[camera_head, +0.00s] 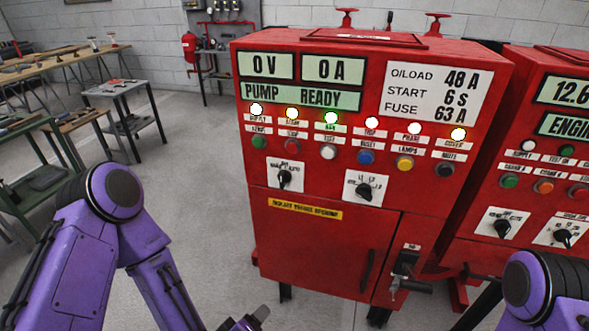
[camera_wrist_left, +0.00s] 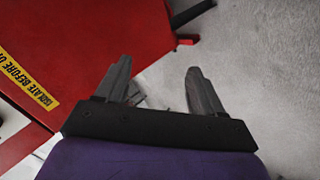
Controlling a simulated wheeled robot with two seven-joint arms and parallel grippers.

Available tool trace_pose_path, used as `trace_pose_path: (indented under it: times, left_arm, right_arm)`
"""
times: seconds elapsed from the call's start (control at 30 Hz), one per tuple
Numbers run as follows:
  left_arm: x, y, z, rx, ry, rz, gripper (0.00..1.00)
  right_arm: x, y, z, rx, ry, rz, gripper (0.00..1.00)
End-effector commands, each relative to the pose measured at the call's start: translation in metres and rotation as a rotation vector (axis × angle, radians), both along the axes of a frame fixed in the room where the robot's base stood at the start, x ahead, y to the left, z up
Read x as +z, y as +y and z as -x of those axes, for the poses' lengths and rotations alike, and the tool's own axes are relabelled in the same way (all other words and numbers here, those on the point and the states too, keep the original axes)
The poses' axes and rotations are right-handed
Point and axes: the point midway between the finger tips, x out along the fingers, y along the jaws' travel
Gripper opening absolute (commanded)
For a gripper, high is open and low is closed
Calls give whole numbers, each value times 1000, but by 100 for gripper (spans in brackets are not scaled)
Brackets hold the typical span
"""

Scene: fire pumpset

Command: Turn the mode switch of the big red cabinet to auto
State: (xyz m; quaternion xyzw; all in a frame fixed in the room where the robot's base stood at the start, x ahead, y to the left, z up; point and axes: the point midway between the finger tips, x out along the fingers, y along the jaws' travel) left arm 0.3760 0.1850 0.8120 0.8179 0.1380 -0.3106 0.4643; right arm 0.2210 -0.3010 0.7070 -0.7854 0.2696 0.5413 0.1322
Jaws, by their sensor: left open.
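The big red cabinet (camera_head: 320,235) stands in the centre of the head view. Its front has two black rotary knobs on white plates, a left knob (camera_head: 285,178) and a right knob (camera_head: 364,190). The plate lettering is too small to read surely, so I cannot tell the switch setting. My left gripper (camera_head: 250,320) is low at the bottom edge, below and left of the knobs and apart from them. In the left wrist view its two fingers (camera_wrist_left: 161,78) are spread and empty, with the cabinet's red front and yellow label to the left. My right gripper is out of view.
A second red cabinet (camera_head: 530,195) with similar knobs stands close at the right. A handle (camera_head: 405,275) protrudes from the big cabinet's lower right. Benches (camera_head: 60,65) stand at the left. Grey floor (camera_head: 205,150) is clear between them and the cabinet.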

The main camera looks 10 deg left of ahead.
Motion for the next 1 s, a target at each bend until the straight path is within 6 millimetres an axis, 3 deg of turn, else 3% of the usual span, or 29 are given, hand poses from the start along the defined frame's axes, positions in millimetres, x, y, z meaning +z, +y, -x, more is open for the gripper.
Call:
trace_pose_path:
  times: [0.03,0.1,0.2,0.3,0.37,0.53,0.6,0.7,0.83,1.0]
  left_arm:
    - [67,-10,-31,57,-138,115,68]
    - [136,-18,-64,120,-321,263,68]
    - [212,-18,-90,184,-514,422,68]
    - [251,-14,-100,216,-619,508,68]
    - [257,-13,-104,222,-646,528,68]
    - [250,-13,-128,224,-655,532,68]
    - [263,-14,-145,225,-647,527,68]
    - [263,-15,-168,224,-645,526,68]
    - [261,-16,-191,222,-644,526,68]
    - [258,-17,-205,220,-643,527,68]
  right_arm:
    - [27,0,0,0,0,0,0]
    - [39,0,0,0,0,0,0]
    - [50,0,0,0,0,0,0]
    - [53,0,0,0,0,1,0]
    - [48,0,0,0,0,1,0]
    - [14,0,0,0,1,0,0]
    - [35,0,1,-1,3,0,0]
    - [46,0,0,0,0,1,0]
    - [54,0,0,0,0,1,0]
    - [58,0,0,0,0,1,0]
